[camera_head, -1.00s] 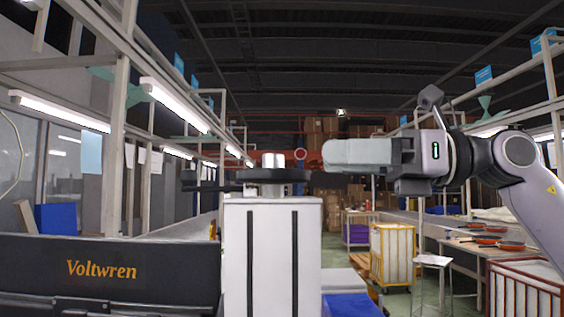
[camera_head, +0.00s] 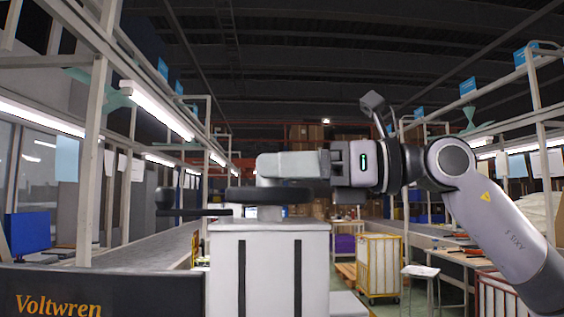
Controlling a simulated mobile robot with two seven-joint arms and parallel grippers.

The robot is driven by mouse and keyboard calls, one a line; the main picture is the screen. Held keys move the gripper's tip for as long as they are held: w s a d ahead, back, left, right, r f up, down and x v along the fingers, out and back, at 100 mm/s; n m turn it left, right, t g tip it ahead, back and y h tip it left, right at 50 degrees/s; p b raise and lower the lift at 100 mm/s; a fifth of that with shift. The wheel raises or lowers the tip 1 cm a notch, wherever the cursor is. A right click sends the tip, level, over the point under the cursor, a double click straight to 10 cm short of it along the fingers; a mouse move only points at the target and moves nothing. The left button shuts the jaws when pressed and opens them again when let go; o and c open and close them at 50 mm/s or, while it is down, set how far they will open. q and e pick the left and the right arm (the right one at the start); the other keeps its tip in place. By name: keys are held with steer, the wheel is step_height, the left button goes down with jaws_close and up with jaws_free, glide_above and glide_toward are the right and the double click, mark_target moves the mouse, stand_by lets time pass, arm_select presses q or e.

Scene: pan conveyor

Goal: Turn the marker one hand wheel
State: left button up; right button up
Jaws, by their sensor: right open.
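The dark hand wheel (camera_head: 240,195) lies flat on top of a white pedestal (camera_head: 268,270) with two black vertical stripes, seen almost edge-on. A dark handle knob (camera_head: 164,198) stands up at its left, above a thin dark bar (camera_head: 193,212). My right gripper (camera_head: 268,166) comes in from the right, level, with its pale grey fingers at and just above the wheel's rim, over the hub area. It is open. The fingers hide the hub, and I cannot tell whether they touch the wheel. No marker with a number is readable. My left gripper is not in view.
A dark panel lettered Voltwren (camera_head: 120,295) stands at the lower left. A conveyor (camera_head: 160,245) runs back on the left. A yellow-framed cart (camera_head: 380,265) and a stool (camera_head: 420,272) stand on the right floor. The space above the wheel's left side is clear.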

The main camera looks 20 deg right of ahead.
steer(key=shift+w+a, duration=0.15)
steer(key=shift+a, duration=0.05)
steer(key=shift+c, duration=0.2)
steer(key=c, duration=1)
